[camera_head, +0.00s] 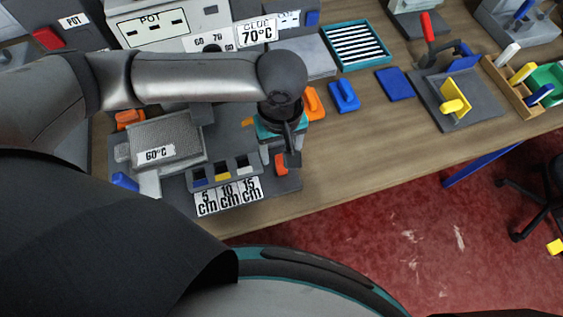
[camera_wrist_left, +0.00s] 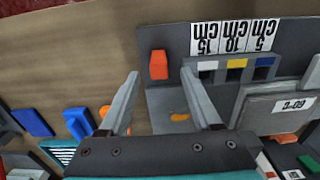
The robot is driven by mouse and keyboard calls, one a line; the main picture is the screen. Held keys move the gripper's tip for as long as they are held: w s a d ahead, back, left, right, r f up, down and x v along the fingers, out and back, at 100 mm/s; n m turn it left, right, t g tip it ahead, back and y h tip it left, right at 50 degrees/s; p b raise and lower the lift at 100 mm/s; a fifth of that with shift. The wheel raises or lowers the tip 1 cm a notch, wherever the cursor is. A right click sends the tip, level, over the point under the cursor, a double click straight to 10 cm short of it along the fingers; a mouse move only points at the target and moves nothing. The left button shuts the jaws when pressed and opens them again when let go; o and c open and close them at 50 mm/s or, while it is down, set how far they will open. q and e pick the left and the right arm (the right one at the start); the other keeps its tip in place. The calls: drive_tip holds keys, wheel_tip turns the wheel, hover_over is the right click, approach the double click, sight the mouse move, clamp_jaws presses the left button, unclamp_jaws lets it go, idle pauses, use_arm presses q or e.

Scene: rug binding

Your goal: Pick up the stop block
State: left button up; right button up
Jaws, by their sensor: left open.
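A small red-orange block (camera_head: 281,164), which looks like the stop block, stands at the right end of the dark grey fixture plate (camera_head: 285,187). In the left wrist view the block (camera_wrist_left: 159,65) shows upright between the lines of my two fingers, near their tips. My left gripper (camera_head: 290,152) points down over the plate beside the block, and partly hides that area in the head view. In the left wrist view the gripper (camera_wrist_left: 160,76) is open, with nothing held. Whether the fingertips are level with the block I cannot tell. My right gripper is not in view.
Left of the block are slots labelled 5, 10 and 15 cm (camera_head: 228,195) with coloured pieces. A grey 60°C unit (camera_head: 165,140) stands further left. Blue (camera_head: 344,96) and orange (camera_head: 314,103) pieces lie to the right. The table's front edge is close.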

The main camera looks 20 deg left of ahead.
sight(282, 165)
use_arm(q)
wheel_tip(282, 165, down, 4)
drive_tip(key=shift+d+f+b, duration=0.1)
drive_tip(key=shift+b, duration=0.25)
clamp_jaws()
idle(0.5)
